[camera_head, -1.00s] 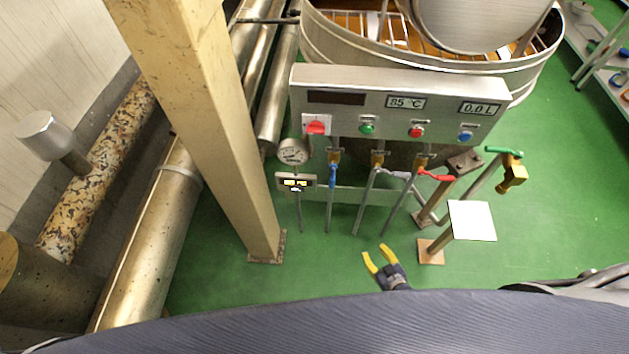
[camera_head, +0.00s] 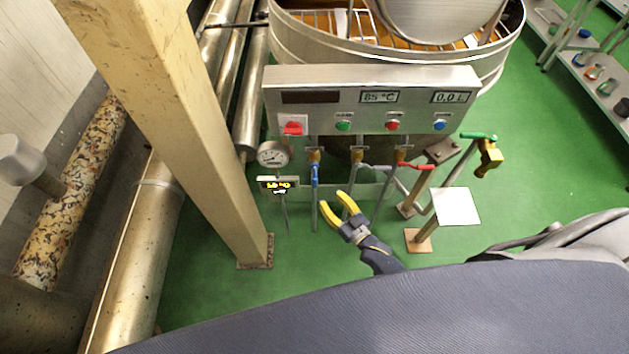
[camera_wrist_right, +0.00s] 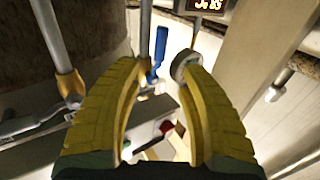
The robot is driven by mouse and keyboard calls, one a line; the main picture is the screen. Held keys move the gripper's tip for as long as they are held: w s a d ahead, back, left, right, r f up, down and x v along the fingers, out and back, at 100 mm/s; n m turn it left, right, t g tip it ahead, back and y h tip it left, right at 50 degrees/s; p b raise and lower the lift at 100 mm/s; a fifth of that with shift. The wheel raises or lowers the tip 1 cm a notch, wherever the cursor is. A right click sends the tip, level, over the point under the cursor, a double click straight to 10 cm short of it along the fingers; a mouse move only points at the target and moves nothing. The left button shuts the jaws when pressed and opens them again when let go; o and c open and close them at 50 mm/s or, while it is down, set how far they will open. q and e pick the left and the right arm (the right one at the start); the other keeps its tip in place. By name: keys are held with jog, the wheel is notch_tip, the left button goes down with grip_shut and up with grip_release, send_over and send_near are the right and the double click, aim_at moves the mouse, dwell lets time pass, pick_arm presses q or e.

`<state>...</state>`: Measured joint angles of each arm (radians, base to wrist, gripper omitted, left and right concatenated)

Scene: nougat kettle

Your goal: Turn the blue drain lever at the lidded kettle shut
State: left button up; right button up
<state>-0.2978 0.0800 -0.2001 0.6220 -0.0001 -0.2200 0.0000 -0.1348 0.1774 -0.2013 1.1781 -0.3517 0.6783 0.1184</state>
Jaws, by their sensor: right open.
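The blue drain lever (camera_head: 315,174) hangs down along its pipe, under a brass valve, below the left part of the control panel. It also shows in the right wrist view (camera_wrist_right: 153,77), beyond and between the fingers. My right gripper (camera_head: 334,202) is open and empty, with yellow fingers, below and to the right of the blue lever and apart from it. The kettle (camera_head: 400,62) stands behind the panel; its round metal lid (camera_head: 465,22) is at the top. My left gripper is not in view.
A grey lever (camera_head: 376,168) and a red lever (camera_head: 416,166) sit right of the blue one. A gauge (camera_head: 272,154) and small display (camera_head: 278,183) are on its left. A beige post (camera_head: 170,120) stands farther left. A white plate on a stand (camera_head: 456,207) is at right.

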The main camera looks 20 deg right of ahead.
aim_at(316, 183)
jog(key=x, duration=1)
jog(key=shift+w, duration=0.15)
grip_shut()
dwell(0.4)
